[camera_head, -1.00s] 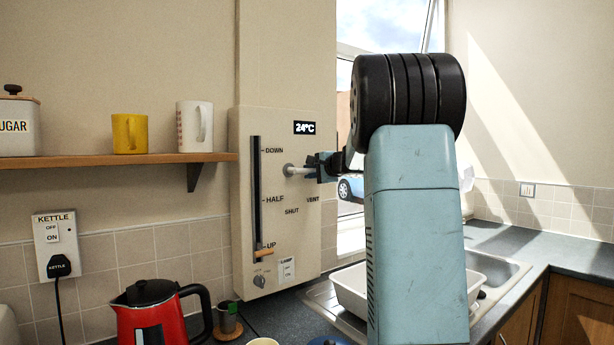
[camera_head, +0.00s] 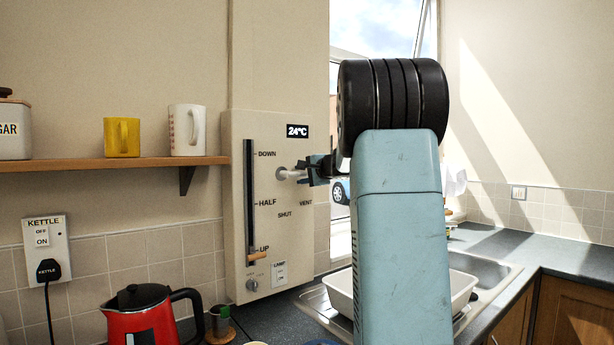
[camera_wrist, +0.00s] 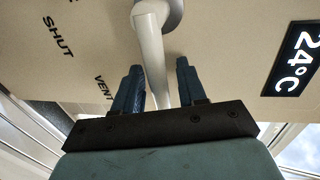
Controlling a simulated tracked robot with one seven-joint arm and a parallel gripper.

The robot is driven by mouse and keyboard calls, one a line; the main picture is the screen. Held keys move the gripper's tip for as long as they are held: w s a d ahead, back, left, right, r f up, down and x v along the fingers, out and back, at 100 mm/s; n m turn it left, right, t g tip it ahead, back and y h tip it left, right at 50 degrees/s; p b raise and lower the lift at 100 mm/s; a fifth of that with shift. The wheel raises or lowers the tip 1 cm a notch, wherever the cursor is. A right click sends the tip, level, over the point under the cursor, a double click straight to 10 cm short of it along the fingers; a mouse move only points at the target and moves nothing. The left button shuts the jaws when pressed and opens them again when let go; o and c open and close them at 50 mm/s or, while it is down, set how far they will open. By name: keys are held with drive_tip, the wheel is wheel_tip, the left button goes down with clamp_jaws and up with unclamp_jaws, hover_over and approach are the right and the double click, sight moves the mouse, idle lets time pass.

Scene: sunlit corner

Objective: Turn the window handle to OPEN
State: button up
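The window handle (camera_head: 293,174) is a pale lever on a round pivot on the beige wall panel (camera_head: 236,215). In the head view it points right, above the VENT mark, with SHUT below it. I see no OPEN label; my arm covers part of that side. My gripper (camera_head: 312,171) is at the lever's free end. In the wrist view the lever (camera_wrist: 152,45) runs down between the two blue fingers of my gripper (camera_wrist: 158,88). The fingers stand apart, with a clear gap on the right; the lever is close to the left finger, and contact is unclear.
The panel also has a slider (camera_head: 257,256), a lamp switch (camera_head: 280,273) and a 24°C display (camera_head: 297,131). A shelf (camera_head: 75,164) with mugs is left. A red kettle (camera_head: 150,322) stands below. A white basin (camera_head: 343,291) sits at the sink, partly behind my arm.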

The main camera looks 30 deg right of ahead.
drive_tip(key=v, duration=1.3)
drive_tip(key=shift+s, duration=0.4)
